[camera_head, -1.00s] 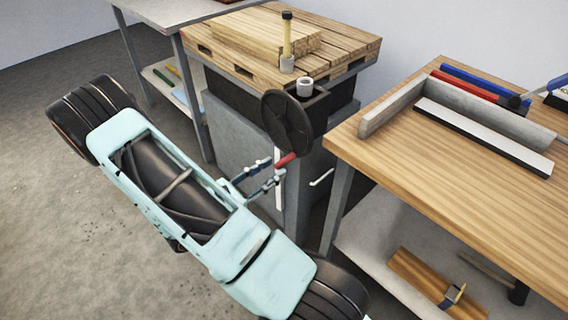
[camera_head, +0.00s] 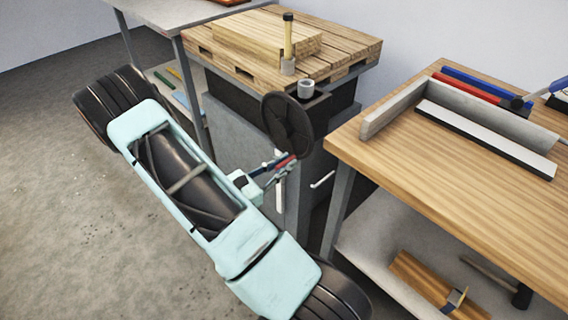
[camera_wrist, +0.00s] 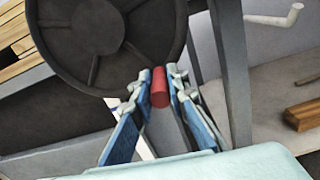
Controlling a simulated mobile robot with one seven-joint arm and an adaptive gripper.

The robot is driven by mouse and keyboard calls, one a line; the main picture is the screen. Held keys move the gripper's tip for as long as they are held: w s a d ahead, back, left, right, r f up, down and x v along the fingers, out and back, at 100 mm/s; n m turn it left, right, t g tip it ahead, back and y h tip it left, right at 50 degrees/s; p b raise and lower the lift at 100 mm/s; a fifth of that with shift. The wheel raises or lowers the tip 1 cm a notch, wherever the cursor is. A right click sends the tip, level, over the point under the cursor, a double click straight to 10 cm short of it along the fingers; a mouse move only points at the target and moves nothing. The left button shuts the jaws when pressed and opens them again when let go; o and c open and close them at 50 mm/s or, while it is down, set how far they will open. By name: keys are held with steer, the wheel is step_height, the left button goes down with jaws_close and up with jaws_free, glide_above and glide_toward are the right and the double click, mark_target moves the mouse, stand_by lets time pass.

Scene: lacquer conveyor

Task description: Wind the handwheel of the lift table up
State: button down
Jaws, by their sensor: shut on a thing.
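The black spoked handwheel (camera_head: 287,124) is on the front of the lift table (camera_head: 240,145), which has a grey body and a wooden pallet top (camera_head: 345,50). In the wrist view the wheel (camera_wrist: 85,40) fills the upper left. Its red handle (camera_wrist: 159,88) sticks out at the wheel's lower edge, between my fingertips. My gripper (camera_head: 281,167) is shut on the red handle, with one blue finger on each side of it. In the head view the fingers hide most of the handle.
A workbench (camera_head: 390,170) with a wooden top stands close on the right. A white crank lever (camera_head: 322,180) sticks out right of the wheel. Another bench (camera_head: 150,12) is at the back left. The floor at left is clear.

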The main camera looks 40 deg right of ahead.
mark_target(280, 149)
steer(key=shift+w+a+f, duration=0.1)
steer(key=shift+w+f, duration=0.05)
steer(key=shift+w, duration=0.1)
stand_by(0.4)
steer(key=w+m+b, duration=0.1)
steer(key=m, duration=0.1)
steer(key=w+m+b, duration=0.1)
steer(key=w+m, duration=0.1)
steer(key=w+f+m+b, duration=0.1)
steer(key=m+b, duration=0.1)
steer(key=shift+w+a, duration=0.2)
steer(key=shift+w, duration=0.1)
steer(key=shift+w+r+m+b, duration=0.1)
steer(key=shift+w+m+b, duration=0.2)
steer(key=shift+w+m, duration=0.45)
steer(key=shift+s, duration=0.2)
steer(key=c, duration=1.9)
jaws_free()
steer(key=shift+s, duration=0.1)
